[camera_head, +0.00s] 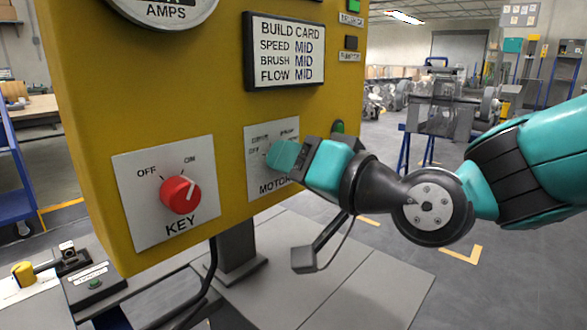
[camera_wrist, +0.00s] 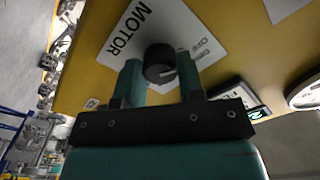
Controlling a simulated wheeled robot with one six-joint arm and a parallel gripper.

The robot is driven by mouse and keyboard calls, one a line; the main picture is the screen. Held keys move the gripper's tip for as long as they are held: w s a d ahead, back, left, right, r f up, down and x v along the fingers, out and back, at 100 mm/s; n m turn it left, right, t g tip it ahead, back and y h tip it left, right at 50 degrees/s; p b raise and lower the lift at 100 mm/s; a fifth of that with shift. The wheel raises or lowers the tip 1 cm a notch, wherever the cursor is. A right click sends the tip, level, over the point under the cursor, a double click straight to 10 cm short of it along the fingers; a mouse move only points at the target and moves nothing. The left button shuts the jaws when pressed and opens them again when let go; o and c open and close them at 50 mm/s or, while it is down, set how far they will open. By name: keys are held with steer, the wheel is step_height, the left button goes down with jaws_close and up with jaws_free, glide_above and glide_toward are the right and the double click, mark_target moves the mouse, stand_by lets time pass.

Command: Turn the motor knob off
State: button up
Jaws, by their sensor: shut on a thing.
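The motor knob (camera_wrist: 158,62) is black and round with a pale pointer mark, and it sits on a white plate (camera_wrist: 134,27) marked MOTOR. In the wrist view it lies between the two fingers of my gripper (camera_wrist: 160,78), which is shut on it. In the head view my gripper (camera_head: 279,156) reaches the motor plate (camera_head: 256,182) from the right and hides the knob. Small labels, one reading OFF, show around the knob, partly covered. I cannot tell which label the pointer is at.
A red key knob (camera_head: 180,195), its pointer toward ON, is on the yellow panel (camera_head: 100,110) left of the motor plate. A build card (camera_head: 285,52) is above, and a green button (camera_head: 338,127) is close to my gripper. The floor to the right is open.

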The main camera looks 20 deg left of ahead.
steer(key=shift+f, duration=0.1)
steer(key=o, duration=0.9)
steer(key=shift+d, duration=0.1)
steer(key=b+v, duration=0.2)
steer(key=v, duration=1.5)
steer(key=shift+d+b, duration=0.1)
steer(key=shift+b, duration=0.2)
steer(key=shift+s, duration=0.1)
